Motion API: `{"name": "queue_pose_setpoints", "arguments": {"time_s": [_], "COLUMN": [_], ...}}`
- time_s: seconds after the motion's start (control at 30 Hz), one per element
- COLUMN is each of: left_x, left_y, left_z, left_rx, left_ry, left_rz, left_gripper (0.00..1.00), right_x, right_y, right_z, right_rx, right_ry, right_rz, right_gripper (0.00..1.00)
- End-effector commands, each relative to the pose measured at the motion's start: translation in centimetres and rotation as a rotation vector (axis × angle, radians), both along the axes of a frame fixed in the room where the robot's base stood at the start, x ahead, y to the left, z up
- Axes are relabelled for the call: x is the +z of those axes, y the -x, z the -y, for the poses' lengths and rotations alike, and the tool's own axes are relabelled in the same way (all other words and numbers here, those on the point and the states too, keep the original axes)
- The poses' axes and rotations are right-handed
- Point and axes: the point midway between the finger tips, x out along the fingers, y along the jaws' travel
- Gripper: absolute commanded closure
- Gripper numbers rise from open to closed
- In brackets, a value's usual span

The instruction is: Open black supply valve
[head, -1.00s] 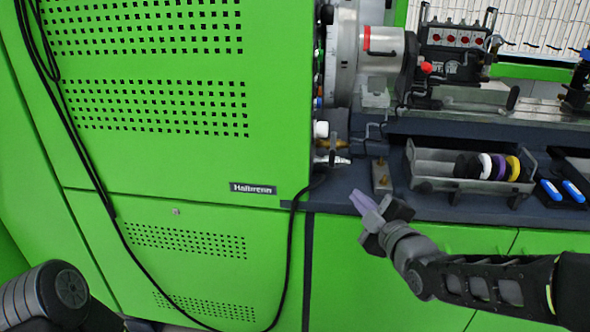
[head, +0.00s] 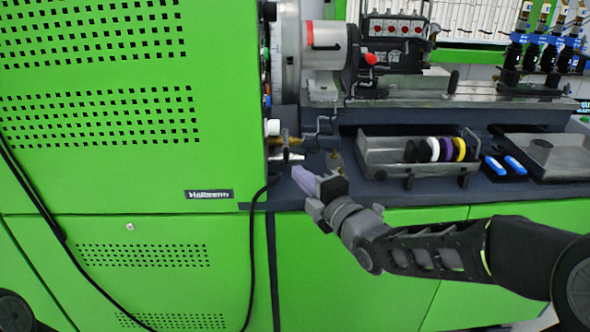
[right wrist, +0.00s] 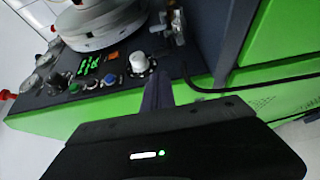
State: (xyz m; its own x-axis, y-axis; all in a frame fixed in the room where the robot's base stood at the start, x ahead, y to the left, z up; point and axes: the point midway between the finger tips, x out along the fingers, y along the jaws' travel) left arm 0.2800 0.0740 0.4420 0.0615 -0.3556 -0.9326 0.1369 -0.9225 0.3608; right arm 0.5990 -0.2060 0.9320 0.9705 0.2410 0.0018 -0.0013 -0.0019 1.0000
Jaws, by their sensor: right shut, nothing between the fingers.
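My right gripper (head: 303,180) is shut and empty. Its lilac fingers point up and left, just in front of the bench edge and right of the green cabinet (head: 90,100). In the right wrist view the closed fingers (right wrist: 158,93) point at the cabinet's control panel (right wrist: 60,97), apart from its knobs. A black knob (head: 268,11) sits high on the cabinet's right side in the head view; I cannot tell whether it is the supply valve. A white knob (head: 272,127) sits lower, and it also shows in the right wrist view (right wrist: 138,63). My left gripper is out of view.
A black cable (head: 258,225) hangs from the cabinet side near my right gripper. A metal tray (head: 385,170) with coloured rings stands on the bench to the right, beside blue-and-black items (head: 505,166). Brass fittings (head: 290,139) stick out below the white knob.

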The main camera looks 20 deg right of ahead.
Motion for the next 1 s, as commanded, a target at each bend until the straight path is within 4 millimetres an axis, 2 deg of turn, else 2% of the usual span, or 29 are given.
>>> {"name": "queue_pose_setpoints", "arguments": {"time_s": [0.5, 0.7, 1.0], "left_x": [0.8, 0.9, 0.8], "left_y": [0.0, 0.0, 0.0], "left_z": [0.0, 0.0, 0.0], "left_rx": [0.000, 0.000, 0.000], "left_ry": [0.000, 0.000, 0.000], "left_rz": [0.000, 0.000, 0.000], "left_gripper": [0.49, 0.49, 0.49], "right_x": [0.0, 0.0, 0.0], "right_y": [-7.6, -8.7, -8.7], "right_z": [-1.9, -2.2, -2.2], "right_rx": [0.000, 0.000, 0.000], "right_ry": [-0.002, -0.003, -0.002], "right_rz": [0.000, -0.002, -0.001], "right_gripper": [1.00, 1.00, 1.00]}}
